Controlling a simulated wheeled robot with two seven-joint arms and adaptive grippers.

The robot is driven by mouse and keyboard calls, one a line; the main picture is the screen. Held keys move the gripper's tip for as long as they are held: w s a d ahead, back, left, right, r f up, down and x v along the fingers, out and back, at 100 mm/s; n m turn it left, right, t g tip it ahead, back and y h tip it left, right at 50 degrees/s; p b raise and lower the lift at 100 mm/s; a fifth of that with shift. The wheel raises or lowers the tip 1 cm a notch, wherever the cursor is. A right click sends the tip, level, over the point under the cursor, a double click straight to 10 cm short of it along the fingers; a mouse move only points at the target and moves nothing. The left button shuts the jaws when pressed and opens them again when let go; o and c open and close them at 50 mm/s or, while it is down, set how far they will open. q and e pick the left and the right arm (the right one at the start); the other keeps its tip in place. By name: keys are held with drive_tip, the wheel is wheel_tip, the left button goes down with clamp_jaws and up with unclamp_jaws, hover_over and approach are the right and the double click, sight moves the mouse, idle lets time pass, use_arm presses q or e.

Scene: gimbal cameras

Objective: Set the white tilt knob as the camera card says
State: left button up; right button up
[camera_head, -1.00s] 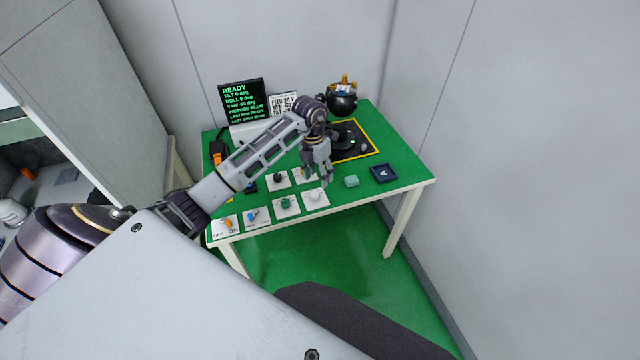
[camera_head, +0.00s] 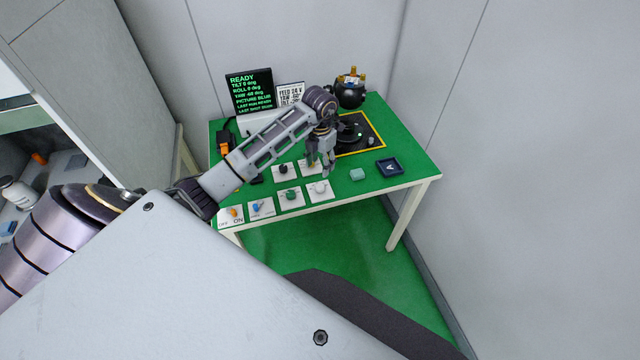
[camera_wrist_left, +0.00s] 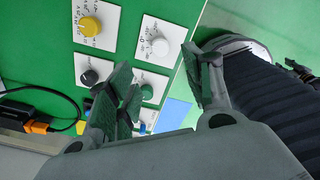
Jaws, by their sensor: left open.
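The white tilt knob (camera_head: 320,187) stands on a white plate in the front row of the table's panels. It also shows in the left wrist view (camera_wrist_left: 160,47), with scale marks around it. My left gripper (camera_head: 321,168) is open and empty, apart from the knob and just behind it in the head view. In the wrist view its fingers (camera_wrist_left: 156,72) spread below and either side of the knob. The white card (camera_head: 290,95) leans at the back; its feed and yaw lines show, but its tilt line is partly hidden by my arm. My right gripper is out of view.
A screen (camera_head: 249,92) reads READY, TILT 0 and ROLL 0. Green (camera_head: 290,195), black (camera_head: 283,169) and yellow (camera_wrist_left: 90,26) knobs stand close by. A pale green block (camera_head: 358,174) and a dark tray (camera_head: 389,167) lie right. A black pot (camera_head: 350,97) stands behind.

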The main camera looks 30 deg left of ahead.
sight(320, 186)
use_arm(q)
wheel_tip(320, 186, down, 11)
drive_tip(key=shift+f+p, duration=0.2)
drive_tip(key=shift+p, duration=0.45)
drive_tip(key=shift+c, duration=0.2)
drive_tip(key=c, duration=1)
